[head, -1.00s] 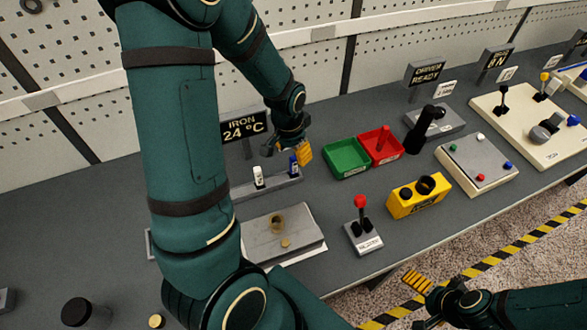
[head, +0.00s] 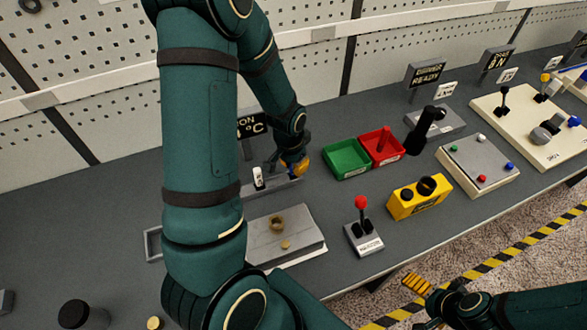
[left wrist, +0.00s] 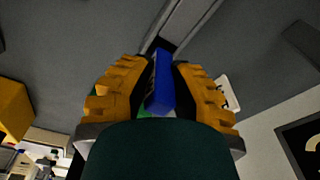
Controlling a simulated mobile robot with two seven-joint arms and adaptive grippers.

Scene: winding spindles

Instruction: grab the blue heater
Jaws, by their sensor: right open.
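The blue heater (left wrist: 161,80) is a small upright block in the left wrist view, between the two yellow-padded fingers of my left gripper (left wrist: 160,92). The fingers lie close on both sides; I cannot tell whether they press on it. In the head view my left gripper (head: 292,163) is over the right end of the grey heater rack, hiding most of the blue heater. A white heater (head: 258,178) stands in the rack to its left. My right gripper (head: 421,303) is open and empty at the lower right, off the table's front edge.
A green tray (head: 345,172) and a red tray (head: 398,157) stand right of the rack. A grey plate (head: 300,238) with a brass ring, a red-knobbed joystick (head: 361,203) and a yellow block (head: 407,207) are nearer the front. An iron temperature sign (head: 252,124) stands behind.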

